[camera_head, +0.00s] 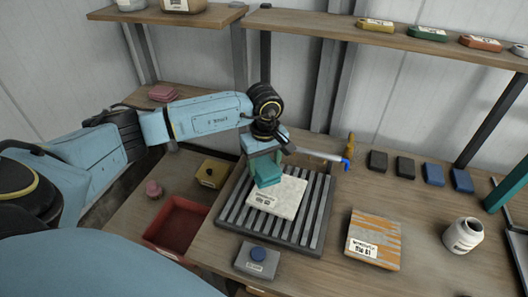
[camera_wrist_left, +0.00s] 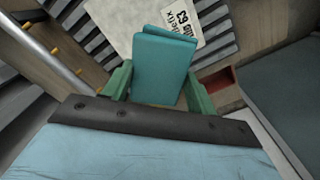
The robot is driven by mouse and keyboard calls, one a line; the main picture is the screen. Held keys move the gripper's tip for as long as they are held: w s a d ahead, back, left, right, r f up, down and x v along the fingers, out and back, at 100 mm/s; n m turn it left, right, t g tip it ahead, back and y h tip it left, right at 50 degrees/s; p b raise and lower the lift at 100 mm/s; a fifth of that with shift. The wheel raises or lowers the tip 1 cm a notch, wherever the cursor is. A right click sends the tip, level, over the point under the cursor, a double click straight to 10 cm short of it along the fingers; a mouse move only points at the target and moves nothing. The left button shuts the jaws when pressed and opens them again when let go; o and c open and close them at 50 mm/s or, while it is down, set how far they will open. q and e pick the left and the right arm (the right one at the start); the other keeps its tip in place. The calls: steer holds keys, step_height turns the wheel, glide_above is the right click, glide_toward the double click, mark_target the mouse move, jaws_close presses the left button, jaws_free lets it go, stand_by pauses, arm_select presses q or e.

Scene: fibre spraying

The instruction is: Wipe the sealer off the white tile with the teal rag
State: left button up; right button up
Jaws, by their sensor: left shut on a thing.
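The white tile (camera_head: 288,198) lies on a slatted grey rack (camera_head: 240,215) on the bench, with a printed label on its near edge. It also shows at the top of the left wrist view (camera_wrist_left: 118,18). The teal rag (camera_wrist_left: 160,62) is a folded block, held between the green fingers of my left gripper (camera_wrist_left: 158,88). In the head view the rag (camera_head: 267,173) is over the tile's far left part. I cannot tell whether it touches the tile. No sealer is clearly visible on the tile. My right gripper is not seen.
An orange-streaked tile (camera_head: 375,240) and a white jar (camera_head: 463,235) stand right of the rack. A grey box with a blue button (camera_head: 257,258) is in front. A red bin (camera_head: 178,225) is at left. A nozzle with a blue tip (camera_head: 345,164) lies behind. Dark and blue blocks (camera_head: 405,167) line the back.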

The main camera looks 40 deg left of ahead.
arm_select(q)
steer(key=shift+r+p, duration=0.75)
steer(key=shift+r, duration=0.85)
